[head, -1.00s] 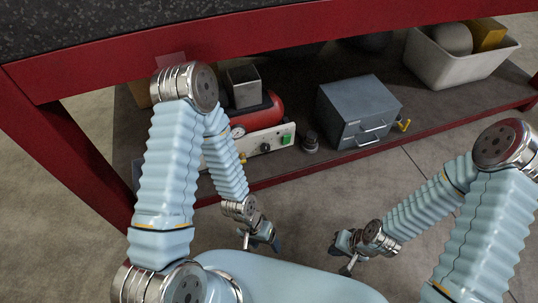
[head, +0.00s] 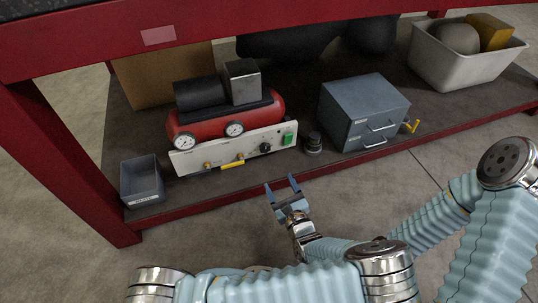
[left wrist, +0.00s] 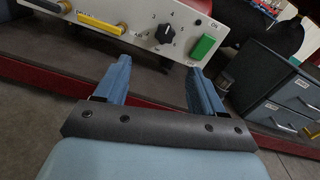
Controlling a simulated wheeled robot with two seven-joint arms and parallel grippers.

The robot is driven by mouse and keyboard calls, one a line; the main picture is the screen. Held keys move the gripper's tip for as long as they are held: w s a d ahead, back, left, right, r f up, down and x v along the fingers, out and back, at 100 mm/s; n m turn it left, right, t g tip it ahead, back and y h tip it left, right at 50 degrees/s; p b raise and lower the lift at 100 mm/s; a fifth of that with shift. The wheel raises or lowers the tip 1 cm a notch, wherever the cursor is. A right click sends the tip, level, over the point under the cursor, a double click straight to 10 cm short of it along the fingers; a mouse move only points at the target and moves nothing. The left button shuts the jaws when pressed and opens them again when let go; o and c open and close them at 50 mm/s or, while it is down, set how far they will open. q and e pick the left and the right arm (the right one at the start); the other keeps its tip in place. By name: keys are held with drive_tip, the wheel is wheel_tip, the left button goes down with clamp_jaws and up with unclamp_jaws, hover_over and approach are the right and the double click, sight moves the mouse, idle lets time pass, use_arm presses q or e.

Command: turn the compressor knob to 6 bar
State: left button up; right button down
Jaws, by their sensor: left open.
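The compressor (head: 205,125) is a red tank with two gauges and a cream front panel (head: 215,157), on the low shelf. Its black knob (head: 265,148) is at the panel's right part, left of a green switch (head: 288,139). In the left wrist view the knob (left wrist: 165,33) has printed numbers around it; I cannot read its setting surely. My left gripper (head: 280,183) is open and empty, in front of and below the panel, fingers pointing toward it. In the left wrist view its fingers (left wrist: 158,68) sit apart from the knob. My right gripper is hidden behind my left arm.
A yellow-handled valve (head: 233,163) sits left of the knob. A small black cylinder (head: 313,143) and a grey drawer cabinet (head: 362,110) stand to the right. A grey bin (head: 141,180) is at the left. The red bench edge (head: 300,30) overhangs the shelf.

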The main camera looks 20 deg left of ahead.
sight(266, 149)
use_arm(q)
drive_tip(key=x, duration=0.4)
drive_tip(key=b+x, duration=0.1)
drive_tip(key=x, duration=0.8)
drive_tip(key=shift+w+d+r+b, duration=0.1)
drive_tip(key=shift+w+r+b, duration=0.2)
drive_tip(key=shift+w, duration=0.2)
drive_tip(key=shift+c, duration=0.3)
drive_tip(key=c, duration=1)
